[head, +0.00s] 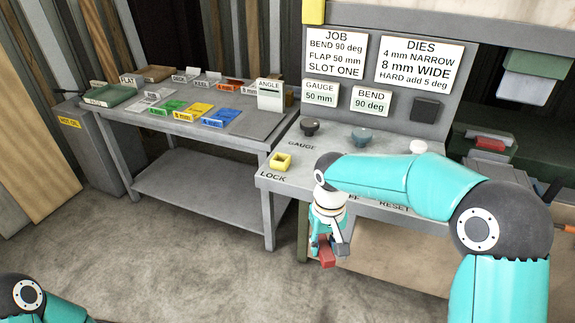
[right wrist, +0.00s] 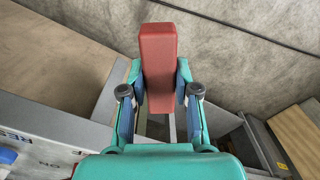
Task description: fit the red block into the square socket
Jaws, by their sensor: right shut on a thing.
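The red block (head: 327,256) is a long bar held between the fingers of my right gripper (head: 329,243). In the right wrist view the block (right wrist: 158,48) sticks out past the fingertips of the gripper (right wrist: 159,76). In the head view, gripper and block show in front of the bench's front edge, against the floor and bench underside. A yellow square socket (head: 281,162) with a dark opening sits on the bench top beside the word LOCK, up and left of the gripper. It looks empty. My left gripper is out of view.
The grey bench (head: 288,181) also carries a dark knob (head: 310,126), a blue-grey knob (head: 361,135) and a white knob (head: 418,147). A grey table (head: 245,133) with colored plates stands to the left. Open floor lies in front.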

